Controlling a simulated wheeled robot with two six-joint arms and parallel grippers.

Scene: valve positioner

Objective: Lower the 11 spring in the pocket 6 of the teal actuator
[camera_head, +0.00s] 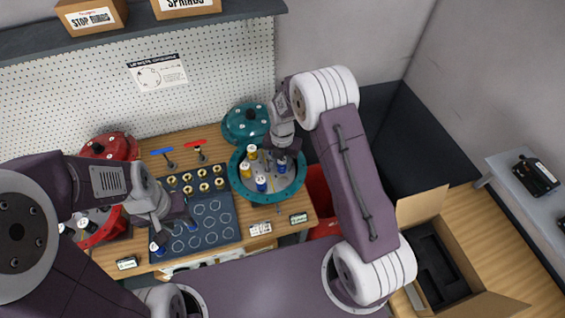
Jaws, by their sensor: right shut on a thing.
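The teal actuator (237,182) stands open on the bench, a round housing with a bolted rim. Inside it stand yellow springs (246,170) and a blue spring (262,184), each with a pale top. My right gripper (281,158) is over the right side of the housing, shut on a blue spring (282,166) with a pale top. Whether this spring touches a pocket cannot be told, and the pocket numbers are not readable. My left gripper (176,232) is over the front left of the dark tray, its fingers apart, near a blue spring (155,248).
The dark tray (222,240) has ringed places, with several brass-coloured pieces at its back. A teal cover (241,124) lies behind the housing. A red actuator (105,236) is at left, a red bin (320,200) at right. Screwdrivers (196,144) are near the pegboard.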

